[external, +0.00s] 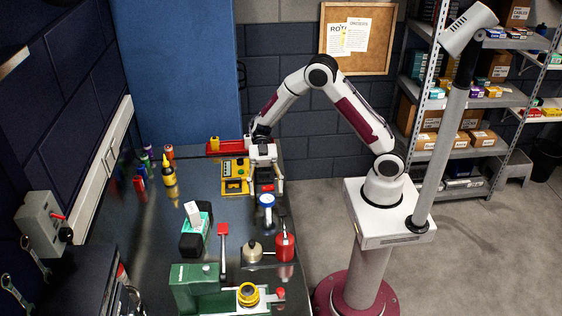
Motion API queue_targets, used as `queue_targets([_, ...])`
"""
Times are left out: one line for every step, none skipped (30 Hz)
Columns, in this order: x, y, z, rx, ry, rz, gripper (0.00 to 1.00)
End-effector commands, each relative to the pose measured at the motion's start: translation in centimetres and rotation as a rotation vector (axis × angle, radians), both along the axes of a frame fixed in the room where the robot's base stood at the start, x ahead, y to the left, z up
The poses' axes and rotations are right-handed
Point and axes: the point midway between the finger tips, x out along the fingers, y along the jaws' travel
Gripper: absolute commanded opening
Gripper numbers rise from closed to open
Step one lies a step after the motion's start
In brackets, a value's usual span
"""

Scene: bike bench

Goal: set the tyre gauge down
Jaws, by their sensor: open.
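My gripper (265,183) is at the far right part of the bench, pointing down, with its fingers apart. A small dark and red thing shows between or just behind the fingers; I cannot tell which, nor whether they touch it. A round blue-rimmed piece with a pale face (266,200), possibly the tyre gauge, is just in front of the gripper, toward the camera. It looks apart from the fingers. Its lower part and its contact with the bench are hard to make out.
A yellow-and-black device (236,176) lies left of my gripper, with a red tray (228,147) behind. A red-handled tool (223,250), a red can (285,246), a tissue box (195,232) and a green machine (195,287) stand nearer. Bare bench (150,235) lies left.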

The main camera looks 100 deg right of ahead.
Motion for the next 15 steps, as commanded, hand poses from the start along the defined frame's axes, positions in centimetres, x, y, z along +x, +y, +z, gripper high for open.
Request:
queue_targets([-0.04,0.5,-0.13,0.0,0.0,0.001,0.56])
queue_targets([-0.03,0.71,-0.2,-0.001,-0.001,0.001,0.56])
queue_targets([-0.01,0.95,-0.26,-0.001,-0.001,0.0,0.56])
queue_targets([0.0,1.08,-0.29,0.0,-0.001,0.0,0.56])
queue_targets([0.0,1.18,-0.32,0.0,-0.001,0.0,0.56])
queue_targets([0.0,1.24,-0.34,0.0,-0.001,-0.001,0.56])
queue_targets([0.0,1.27,-0.35,0.0,-0.001,-0.001,0.56])
queue_targets([0.0,1.28,-0.36,0.0,-0.001,-0.001,0.56])
queue_targets([0.0,1.28,-0.36,0.0,-0.001,-0.001,0.56])
queue_targets([0.0,1.27,-0.36,0.0,-0.001,-0.001,0.56])
queue_targets([0.0,1.27,-0.36,-0.001,-0.001,-0.001,0.56])
queue_targets([0.0,1.26,-0.36,-0.001,-0.001,-0.001,0.56])
queue_targets([0.0,1.26,-0.36,-0.001,-0.001,-0.001,0.56])
queue_targets([0.0,1.26,-0.36,-0.001,-0.001,-0.001,0.56])
queue_targets([0.0,1.26,-0.36,-0.001,-0.001,-0.001,0.56])
